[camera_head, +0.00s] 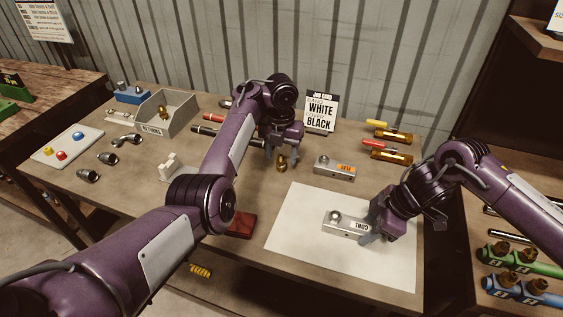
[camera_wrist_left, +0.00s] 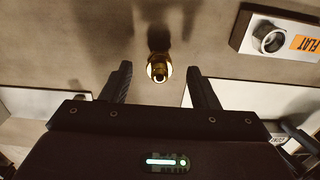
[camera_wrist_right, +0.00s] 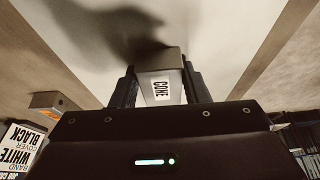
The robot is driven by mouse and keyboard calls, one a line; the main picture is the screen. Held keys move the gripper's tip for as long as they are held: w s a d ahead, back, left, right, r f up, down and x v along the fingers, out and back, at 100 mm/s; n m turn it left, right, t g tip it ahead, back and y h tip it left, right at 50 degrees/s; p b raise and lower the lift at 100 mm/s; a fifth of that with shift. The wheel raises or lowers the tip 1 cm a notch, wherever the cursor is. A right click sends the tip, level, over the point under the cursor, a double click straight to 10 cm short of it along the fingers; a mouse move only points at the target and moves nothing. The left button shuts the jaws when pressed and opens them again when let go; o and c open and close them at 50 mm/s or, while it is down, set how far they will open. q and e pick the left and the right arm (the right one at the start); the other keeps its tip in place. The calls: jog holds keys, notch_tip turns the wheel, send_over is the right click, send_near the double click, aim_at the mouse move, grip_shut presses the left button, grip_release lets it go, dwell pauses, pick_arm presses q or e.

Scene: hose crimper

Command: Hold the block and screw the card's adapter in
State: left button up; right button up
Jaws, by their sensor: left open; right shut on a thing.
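The grey block marked CONE (camera_head: 345,222) lies on the white sheet (camera_head: 310,205) with a round port on top. My right gripper (camera_head: 371,229) is shut on its right end; the right wrist view shows the block (camera_wrist_right: 162,85) between the fingers. A brass adapter (camera_head: 282,164) stands on the bare table behind the sheet. My left gripper (camera_head: 283,150) is open above it; in the left wrist view the adapter (camera_wrist_left: 159,69) appears between the fingertips. A grey block marked FLAT (camera_head: 335,168) lies to its right. The job card (camera_head: 320,112) reads band white, cover black.
A grey bin (camera_head: 165,114) holding a brass piece stands at the back left. Hose pieces with brass ends (camera_head: 391,156) lie at the back right. A dark red block (camera_head: 241,225) lies left of the sheet. A pale stand (camera_head: 173,168) is beside my left arm.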

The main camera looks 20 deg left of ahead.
aim_at(281, 155)
pick_arm(q)
jog(key=shift+f, duration=1.3)
jog(key=c, duration=1.1)
jog(key=shift+r, duration=3.55)
pick_arm(e)
jog(key=o, duration=1.4)
jog(key=shift+c, duration=0.2)
